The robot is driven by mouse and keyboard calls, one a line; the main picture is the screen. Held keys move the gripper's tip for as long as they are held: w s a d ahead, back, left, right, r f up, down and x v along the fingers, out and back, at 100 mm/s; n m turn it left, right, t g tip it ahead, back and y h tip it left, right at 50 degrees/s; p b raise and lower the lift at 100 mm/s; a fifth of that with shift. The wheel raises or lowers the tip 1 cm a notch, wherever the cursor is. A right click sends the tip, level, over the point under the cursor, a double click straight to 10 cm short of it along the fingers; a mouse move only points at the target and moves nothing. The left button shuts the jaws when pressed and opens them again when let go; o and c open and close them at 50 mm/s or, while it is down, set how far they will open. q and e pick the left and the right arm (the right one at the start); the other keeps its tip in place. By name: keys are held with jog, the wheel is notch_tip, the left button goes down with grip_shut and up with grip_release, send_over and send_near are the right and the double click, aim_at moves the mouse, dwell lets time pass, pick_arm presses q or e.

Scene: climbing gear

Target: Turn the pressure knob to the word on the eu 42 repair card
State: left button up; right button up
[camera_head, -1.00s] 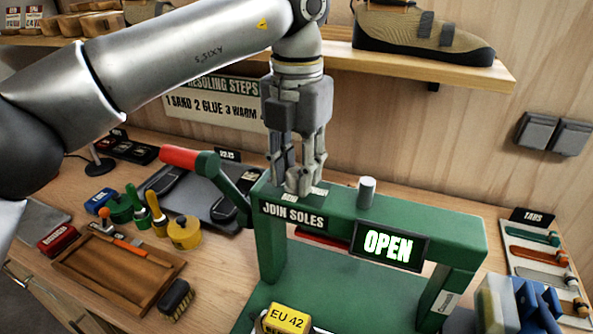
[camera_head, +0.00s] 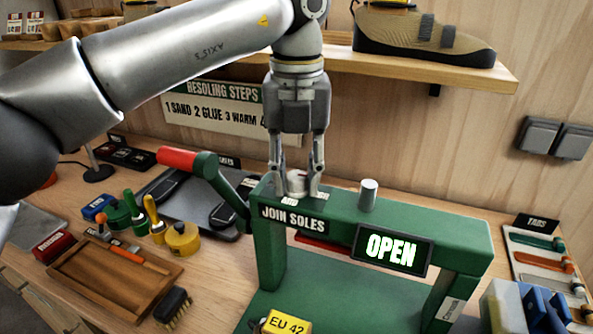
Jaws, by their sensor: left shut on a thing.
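My left gripper (camera_head: 297,168) points straight down at the top beam of the green press (camera_head: 420,224). Its two fingers are closed on either side of the small pale pressure knob (camera_head: 298,186). A yellow tag (camera_head: 286,323) reading EU 42 shows at the bottom edge, cut off by the frame. No text of a repair card can be read. My right gripper is out of view.
The press has a red-handled lever (camera_head: 178,157), a grey peg (camera_head: 368,195) and a lit OPEN display (camera_head: 392,249). A wooden tray (camera_head: 115,280), glue pots and a brush (camera_head: 173,306) stand left. A shelf with a shoe (camera_head: 425,38) runs above.

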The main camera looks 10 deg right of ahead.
aim_at(297, 174)
pick_arm(q)
jog(key=shift+w+r, duration=0.1)
jog(key=o, duration=1)
jog(key=shift+o, duration=0.2)
notch_tip(297, 174, up, 12)
dwell(0.4)
